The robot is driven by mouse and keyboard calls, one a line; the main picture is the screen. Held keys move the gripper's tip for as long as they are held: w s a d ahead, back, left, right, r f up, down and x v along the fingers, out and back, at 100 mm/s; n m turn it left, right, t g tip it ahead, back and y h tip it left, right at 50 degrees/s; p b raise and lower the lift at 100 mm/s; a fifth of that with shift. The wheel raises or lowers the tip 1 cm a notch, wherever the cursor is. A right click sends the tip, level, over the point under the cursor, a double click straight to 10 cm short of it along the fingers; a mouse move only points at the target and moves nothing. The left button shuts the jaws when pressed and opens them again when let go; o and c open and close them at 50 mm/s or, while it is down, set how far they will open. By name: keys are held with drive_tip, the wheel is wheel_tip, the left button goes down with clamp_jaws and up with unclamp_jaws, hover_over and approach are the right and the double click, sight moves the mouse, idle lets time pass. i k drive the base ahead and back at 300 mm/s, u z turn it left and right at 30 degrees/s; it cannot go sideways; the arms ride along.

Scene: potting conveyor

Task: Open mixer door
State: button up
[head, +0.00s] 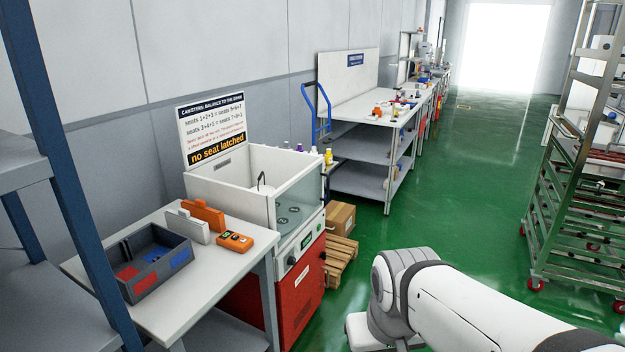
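The mixer (232,185) is a white open-topped box on a red cabinet (303,290), left of the middle in the head view. A clear pane (301,203) stands upright on its front side, facing right. I take it for the mixer door and see no gap at its edges. Round numbered seats (288,221) show through it. A dark curved rod (262,180) rises inside. A control strip with a small display and a knob (292,260) sits below the pane. My arm comes in from the bottom right, apart from the mixer. My gripper is out of view.
A side table (200,295) left of the mixer bears a divided tray (127,270) with red and blue sections, and an orange device (235,240). A pallet with a carton (340,217) stands behind. A wheeled rack (550,235) is at right. Green floor between is clear.

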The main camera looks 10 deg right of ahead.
sight(275, 249)
drive_tip(key=z, duration=0.4)
drive_tip(key=i, duration=1.95)
drive_tip(key=u, duration=0.4)
drive_tip(key=k, duration=0.7)
drive_tip(key=u, duration=0.2)
drive_tip(key=i, duration=0.75)
drive_tip(key=z, duration=0.15)
